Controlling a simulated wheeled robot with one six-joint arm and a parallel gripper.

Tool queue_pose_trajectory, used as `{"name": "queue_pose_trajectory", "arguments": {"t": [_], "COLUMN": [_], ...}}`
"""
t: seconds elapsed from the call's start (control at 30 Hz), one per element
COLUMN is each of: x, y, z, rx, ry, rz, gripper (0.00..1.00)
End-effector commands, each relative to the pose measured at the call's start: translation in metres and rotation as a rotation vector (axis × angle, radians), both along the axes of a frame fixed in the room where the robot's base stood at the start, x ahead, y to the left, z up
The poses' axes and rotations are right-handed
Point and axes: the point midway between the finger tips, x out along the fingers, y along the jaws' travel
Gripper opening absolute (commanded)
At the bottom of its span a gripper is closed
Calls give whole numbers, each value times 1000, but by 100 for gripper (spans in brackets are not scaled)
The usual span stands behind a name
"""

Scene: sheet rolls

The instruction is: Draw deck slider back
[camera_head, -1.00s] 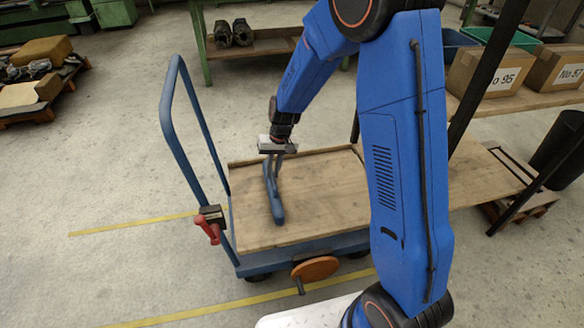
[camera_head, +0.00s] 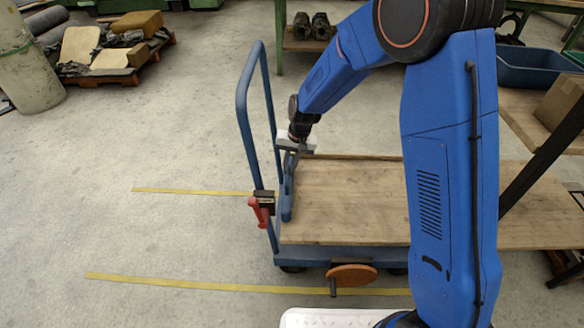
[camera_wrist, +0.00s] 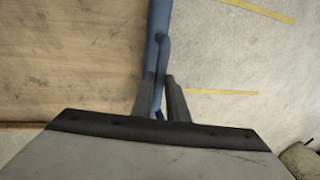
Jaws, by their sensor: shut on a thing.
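The deck slider is a blue bar (camera_head: 287,208) with an upright grip, lying across the left end of the wooden deck (camera_head: 350,205) of a blue cart. It sits close to the foot of the cart's push handle (camera_head: 243,105). My gripper (camera_head: 292,155) is shut on the slider's upright part at the far side of the deck. In the wrist view the two dark fingers (camera_wrist: 160,100) stand on either side of the blue slider (camera_wrist: 157,40). The fingers hide part of the grip.
A red lever clamp (camera_head: 259,212) is at the cart's left corner, and an orange wheel (camera_head: 352,276) is on its near side. Yellow lines (camera_head: 185,283) mark the floor. A loaded pallet (camera_head: 115,55) stands far left. Floor left of the cart is open.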

Motion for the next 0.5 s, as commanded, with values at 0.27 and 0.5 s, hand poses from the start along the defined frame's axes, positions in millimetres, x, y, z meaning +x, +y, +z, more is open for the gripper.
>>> {"name": "queue_pose_trajectory", "arguments": {"t": [0.27, 0.5], "x": [1, 0], "y": [4, 2], "z": [1, 1], "rx": [4, 3], "ry": [-3, -2], "rz": [1, 1], "gripper": [32, 32]}}
